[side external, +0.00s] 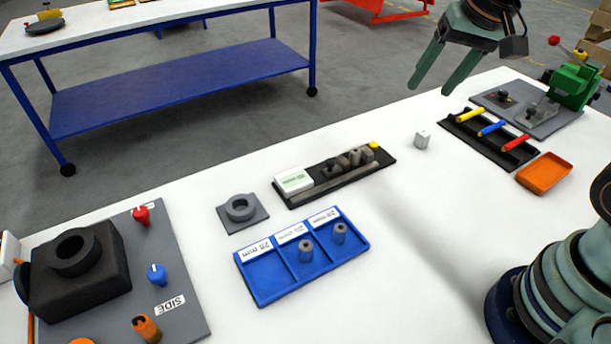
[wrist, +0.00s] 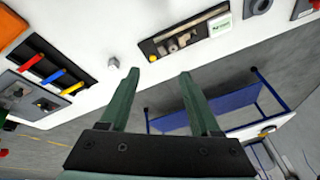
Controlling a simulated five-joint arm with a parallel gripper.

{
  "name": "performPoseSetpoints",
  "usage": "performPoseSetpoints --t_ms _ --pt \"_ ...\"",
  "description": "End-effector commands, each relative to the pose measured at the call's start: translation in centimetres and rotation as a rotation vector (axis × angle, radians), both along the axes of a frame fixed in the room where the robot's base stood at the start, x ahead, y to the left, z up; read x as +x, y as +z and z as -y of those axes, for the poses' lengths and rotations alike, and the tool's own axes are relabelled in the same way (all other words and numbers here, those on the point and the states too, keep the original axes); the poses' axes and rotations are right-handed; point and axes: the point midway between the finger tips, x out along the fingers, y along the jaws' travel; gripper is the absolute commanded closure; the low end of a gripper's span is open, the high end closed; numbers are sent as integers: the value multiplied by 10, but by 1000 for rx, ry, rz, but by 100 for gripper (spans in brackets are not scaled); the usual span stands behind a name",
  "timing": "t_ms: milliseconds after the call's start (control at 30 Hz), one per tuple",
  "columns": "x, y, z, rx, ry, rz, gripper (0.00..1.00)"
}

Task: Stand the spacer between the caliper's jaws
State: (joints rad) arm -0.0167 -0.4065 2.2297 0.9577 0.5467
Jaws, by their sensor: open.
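Two grey cylindrical spacers with holes stand upright in the blue tray (side external: 262,275): one spacer (side external: 306,250) in the middle compartment, the other spacer (side external: 339,233) in the right one. What looks like the caliper (side external: 347,170) lies on a black base, with a white block, a long grey bar and dark grey pieces; I cannot make out its jaws clearly. It also shows in the wrist view (wrist: 182,40). My gripper (side external: 430,90) is open and empty, high above the table's far edge, apart from everything. Its two green fingers show in the wrist view (wrist: 158,75).
A grey ring on a plate (side external: 241,209) sits left of the caliper. A pen rack (side external: 490,137), orange tray (side external: 545,173) and green fixture (side external: 574,85) are at right. A black fixture (side external: 82,264) fills the left.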

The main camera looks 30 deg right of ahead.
Motion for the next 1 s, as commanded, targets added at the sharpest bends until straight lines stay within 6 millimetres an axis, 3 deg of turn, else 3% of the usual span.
performPoseSetpoints --t_ms 133,333,1000 --pt "-29 -1 3 -110 253 76 36" --pt "-47 -7 5 -208 448 124 36" --pt "-50 -8 6 -225 482 129 36"
